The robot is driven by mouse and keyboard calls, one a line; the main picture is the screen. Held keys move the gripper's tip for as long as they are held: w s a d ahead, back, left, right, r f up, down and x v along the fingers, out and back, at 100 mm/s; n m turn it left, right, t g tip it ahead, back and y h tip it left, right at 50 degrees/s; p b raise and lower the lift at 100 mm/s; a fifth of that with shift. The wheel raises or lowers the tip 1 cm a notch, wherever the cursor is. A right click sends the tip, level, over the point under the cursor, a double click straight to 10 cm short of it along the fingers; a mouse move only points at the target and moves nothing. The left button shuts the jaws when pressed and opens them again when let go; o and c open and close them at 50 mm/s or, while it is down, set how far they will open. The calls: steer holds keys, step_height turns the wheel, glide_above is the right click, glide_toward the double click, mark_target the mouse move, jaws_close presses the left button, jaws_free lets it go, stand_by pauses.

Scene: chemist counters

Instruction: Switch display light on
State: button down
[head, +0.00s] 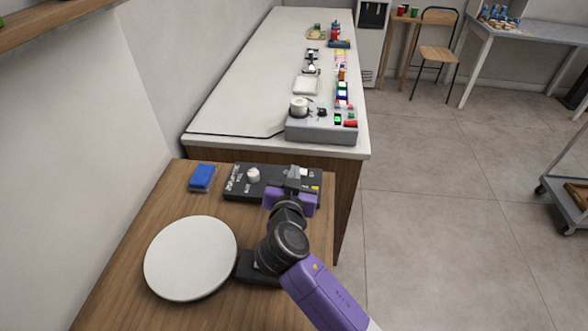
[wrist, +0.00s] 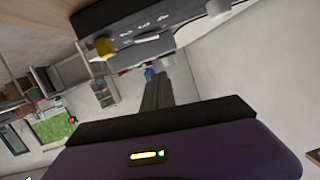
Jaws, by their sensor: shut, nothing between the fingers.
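A black control box (head: 240,186) with a white knob (head: 253,174) and pale printed markings lies on the wooden counter. I cannot tell which of its controls is the display light switch. My gripper (head: 297,171) is shut and empty at the right part of this box and hides some of it. I cannot tell whether it touches the box. In the wrist view the shut fingers (wrist: 153,78) point towards the room, below a dark panel (wrist: 165,22). The panel carries a yellow knob (wrist: 105,46), white markings and a small light-coloured part.
A round white plate (head: 190,258) and a blue sponge (head: 202,177) lie left on the wooden counter (head: 135,225). Behind, a white counter (head: 240,75) holds a grey box (head: 310,130) with a green-lit button and several small items. Open floor (head: 430,220) lies to the right.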

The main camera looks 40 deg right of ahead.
steer(key=p+x, duration=0.1)
steer(key=x, duration=0.6)
steer(key=shift+r+p, duration=0.15)
steer(key=shift+p, duration=0.15)
step_height(320, 180, down, 3)
steer(key=shift+a+r, duration=0.2)
steer(key=shift+w+f, duration=0.15)
steer(key=shift+f, duration=0.65)
